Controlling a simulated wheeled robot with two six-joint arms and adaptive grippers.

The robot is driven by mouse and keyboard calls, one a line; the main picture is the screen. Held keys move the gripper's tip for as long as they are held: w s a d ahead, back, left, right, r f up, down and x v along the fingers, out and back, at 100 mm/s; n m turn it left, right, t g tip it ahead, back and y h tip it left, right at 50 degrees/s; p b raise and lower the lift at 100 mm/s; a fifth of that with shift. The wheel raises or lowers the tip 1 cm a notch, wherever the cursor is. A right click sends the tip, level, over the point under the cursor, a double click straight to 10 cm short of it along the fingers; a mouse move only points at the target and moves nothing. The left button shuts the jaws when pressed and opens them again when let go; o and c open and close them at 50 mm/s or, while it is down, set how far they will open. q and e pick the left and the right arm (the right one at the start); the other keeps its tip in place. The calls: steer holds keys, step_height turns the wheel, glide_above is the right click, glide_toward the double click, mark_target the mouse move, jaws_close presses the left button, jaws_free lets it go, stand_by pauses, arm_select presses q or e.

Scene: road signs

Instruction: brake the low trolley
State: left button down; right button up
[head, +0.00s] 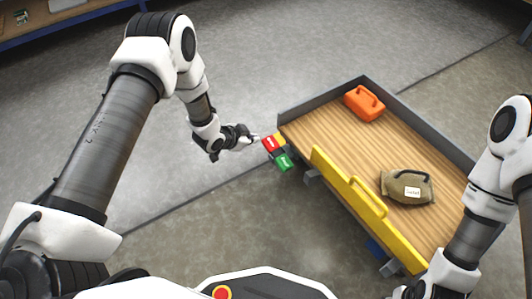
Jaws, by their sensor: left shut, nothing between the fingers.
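The low trolley (325,125) has a wood-plank deck with grey raised edges and stands on the floor right of centre. At its left corner sit a red pedal (269,144) and a green pedal (284,162), each with small white lettering too small to read. A yellow bar (350,182) runs along its near side. My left gripper (256,139) is shut and empty, just left of the red pedal; I cannot tell whether it touches. My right gripper (405,291) is low at the bottom right, mostly hidden by its own arm.
On the deck lie an orange case (364,103) at the far end and a brown labelled bag (408,187) nearer the right. A blue-framed shelf (70,25) stands at the top left. The grey floor left of the trolley is clear.

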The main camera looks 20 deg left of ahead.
arm_select(q)
steer(key=b, duration=0.6)
glide_toward(271, 144)
steer(key=w+d, duration=0.3)
steer(key=f+b, duration=0.2)
steer(key=w+a+f+b, duration=0.1)
steer(key=f, duration=0.1)
steer(key=shift+f, duration=0.15)
